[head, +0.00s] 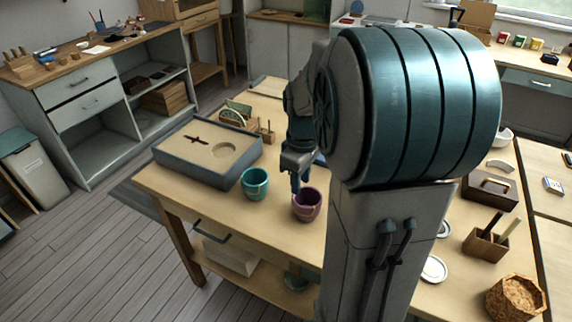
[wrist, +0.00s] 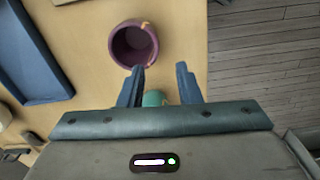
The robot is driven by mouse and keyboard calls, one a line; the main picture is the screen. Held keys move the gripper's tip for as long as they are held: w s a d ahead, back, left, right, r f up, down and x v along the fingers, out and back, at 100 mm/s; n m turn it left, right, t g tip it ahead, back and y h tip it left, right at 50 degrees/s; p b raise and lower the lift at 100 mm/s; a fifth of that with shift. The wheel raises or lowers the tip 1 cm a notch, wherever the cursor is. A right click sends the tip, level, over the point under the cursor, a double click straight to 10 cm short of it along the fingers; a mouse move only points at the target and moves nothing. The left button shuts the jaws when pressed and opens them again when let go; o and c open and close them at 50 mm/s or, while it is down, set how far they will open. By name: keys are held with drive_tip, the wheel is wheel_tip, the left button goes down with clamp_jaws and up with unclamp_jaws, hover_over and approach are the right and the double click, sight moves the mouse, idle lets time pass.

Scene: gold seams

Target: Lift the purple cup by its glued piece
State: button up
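The purple cup (head: 307,208) stands upright on the wooden table near its front edge. In the wrist view I see into the cup (wrist: 118,47), with gold seams on the right side of its rim. I cannot clearly tell the outline of the glued piece (wrist: 148,28). My gripper (head: 294,184) is just above and behind the cup in the head view. In the wrist view my gripper (wrist: 159,82) is open and empty, its left fingertip close to the cup's lower rim. I cannot tell whether it touches.
A teal cup (head: 255,183) stands left of the purple cup; part of it (wrist: 154,98) shows between my fingers. A blue-grey box (head: 190,175) stands farther left. A blue tray (wrist: 32,55) lies behind. My arm hides much of the table's right part.

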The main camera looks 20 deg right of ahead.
sight(301, 206)
drive_tip(key=shift+w+d+f, duration=0.2)
drive_tip(key=shift+d+f, duration=0.1)
drive_tip(key=shift+f+b, duration=3.45)
drive_tip(key=shift+f, duration=0.95)
clamp_jaws()
